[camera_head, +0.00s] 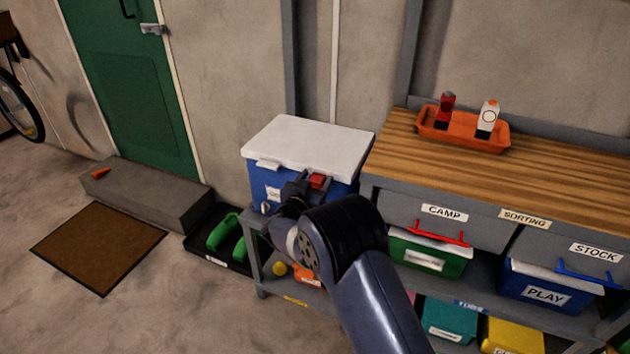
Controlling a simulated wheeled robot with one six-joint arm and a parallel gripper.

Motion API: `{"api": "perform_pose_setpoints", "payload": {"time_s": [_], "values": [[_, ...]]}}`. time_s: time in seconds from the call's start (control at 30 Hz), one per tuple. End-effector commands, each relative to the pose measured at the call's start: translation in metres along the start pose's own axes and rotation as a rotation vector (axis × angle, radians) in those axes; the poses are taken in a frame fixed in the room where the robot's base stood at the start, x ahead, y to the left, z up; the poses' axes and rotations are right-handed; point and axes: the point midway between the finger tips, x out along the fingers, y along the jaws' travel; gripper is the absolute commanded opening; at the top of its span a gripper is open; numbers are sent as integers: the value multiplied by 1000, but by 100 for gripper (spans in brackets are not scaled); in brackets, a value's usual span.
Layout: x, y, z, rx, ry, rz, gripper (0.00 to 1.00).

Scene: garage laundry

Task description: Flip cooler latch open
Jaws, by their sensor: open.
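The cooler (259,184) is a blue box with a white lid (307,143), standing on a grey shelf unit left of the wooden worktop. The lid lies flat on the box. A white latch (268,164) shows at the front left of the lid. A small red piece (318,181) shows at the cooler's front, right by my gripper; I cannot tell if it is a latch or part of my gripper. My gripper (304,183) is in front of the cooler's front face, open. My arm hides part of the cooler's lower front.
The worktop (560,175) at right holds an orange tray (465,141) with two bottles. Below are labelled drawers and bins, including a green bin (427,255). A black tray with green shoes (222,234), a step (150,192) and a brown mat (97,246) lie left.

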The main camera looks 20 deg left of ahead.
Motion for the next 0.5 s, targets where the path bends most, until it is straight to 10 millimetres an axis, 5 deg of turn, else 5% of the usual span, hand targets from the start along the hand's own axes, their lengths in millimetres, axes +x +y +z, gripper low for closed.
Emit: {"api": "perform_pose_setpoints", "payload": {"time_s": [0.23,0.5], "values": [[1,0,0,-1,0,0,58],[1,0,0,0,0,0,37]]}}
